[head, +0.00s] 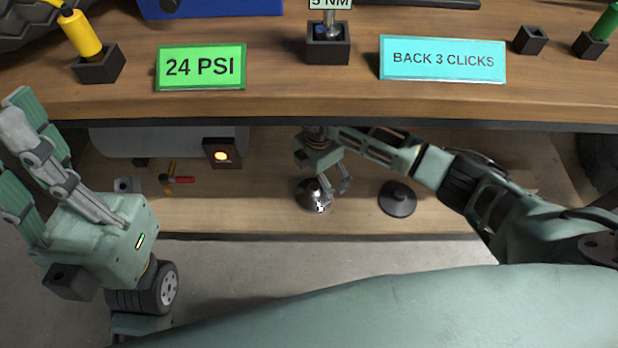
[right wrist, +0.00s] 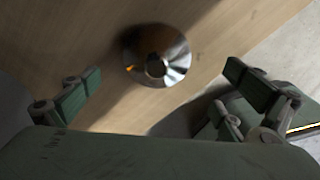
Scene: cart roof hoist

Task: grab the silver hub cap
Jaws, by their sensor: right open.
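The silver hub cap (head: 310,195) is a small shiny dome with a raised centre, lying on the lower wooden shelf (head: 260,216). My right gripper (head: 335,199) reaches in under the upper shelf and is open just above and beside the hub cap, partly in front of it. In the right wrist view the hub cap (right wrist: 157,55) lies ahead of the two spread fingers, with nothing between them. My left gripper (head: 20,165) is raised at the left with its fingers pointing up, away from the shelf; its fingers look spread.
A dark round cap (head: 398,199) lies to the right of the hub cap. The upper shelf's front edge (head: 300,112) overhangs, bearing signs and small sockets.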

